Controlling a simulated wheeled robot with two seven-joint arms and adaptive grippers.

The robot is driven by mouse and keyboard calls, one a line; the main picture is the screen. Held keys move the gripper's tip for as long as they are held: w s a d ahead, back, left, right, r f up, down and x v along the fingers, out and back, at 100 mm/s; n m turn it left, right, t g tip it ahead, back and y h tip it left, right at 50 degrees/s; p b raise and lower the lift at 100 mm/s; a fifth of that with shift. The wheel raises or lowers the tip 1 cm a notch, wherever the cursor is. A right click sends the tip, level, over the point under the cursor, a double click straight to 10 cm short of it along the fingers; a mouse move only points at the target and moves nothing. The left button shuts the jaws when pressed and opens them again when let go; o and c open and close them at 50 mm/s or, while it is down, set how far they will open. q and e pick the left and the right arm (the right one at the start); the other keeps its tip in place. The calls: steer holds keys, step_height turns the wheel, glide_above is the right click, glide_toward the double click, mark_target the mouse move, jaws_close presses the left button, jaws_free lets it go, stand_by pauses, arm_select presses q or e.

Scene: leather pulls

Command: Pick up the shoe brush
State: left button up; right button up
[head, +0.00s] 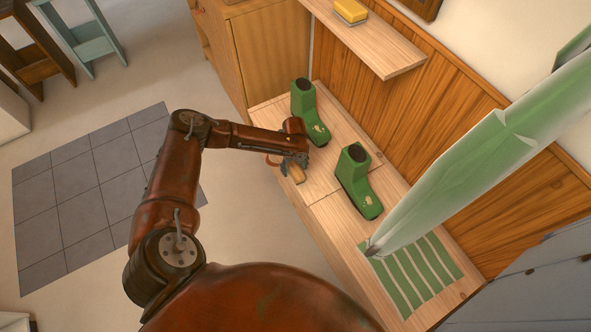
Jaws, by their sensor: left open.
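A small tan, wooden-looking block, which looks like the shoe brush (297,174), lies on the front edge of the pale wooden bench (323,183). My left gripper (293,163) is right at the brush and partly covers it. The gripper is open. I cannot tell whether its fingers are around the brush or just above it, or whether they touch it. My right gripper is not in view.
Two green boots stand on the bench, one behind the gripper (308,112) and one to its right (357,182). A green and white striped mat (412,275) lies farther right under a long pale-green object (480,165). A shelf (375,45) above holds a yellow block (351,11).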

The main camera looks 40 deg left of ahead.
arm_select(q)
steer(key=shift+c, duration=0.7)
steer(key=c, duration=1.2)
steer(key=shift+o, duration=0.2)
steer(key=shift+r, duration=0.1)
